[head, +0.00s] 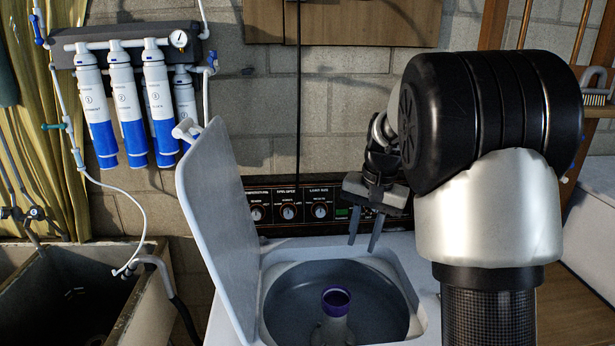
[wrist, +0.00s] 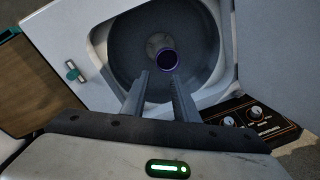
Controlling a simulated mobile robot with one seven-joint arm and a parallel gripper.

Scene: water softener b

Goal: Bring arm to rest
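My gripper (head: 363,243) hangs in front of the control panel, above the rear right part of the washer's open top in the head view. Its two fingers are apart with nothing between them. In the wrist view my gripper (wrist: 161,82) points down toward the drum, fingers spread and empty. My arm stands bent on the right side of the head view and covers part of the panel and washer.
The white washer (head: 236,318) has its lid (head: 215,220) raised at left. A purple-rimmed agitator (head: 337,302) stands in the drum (head: 290,300). The control panel (head: 290,207) is behind. A concrete sink (head: 150,310) and filter cylinders (head: 128,105) are at left.

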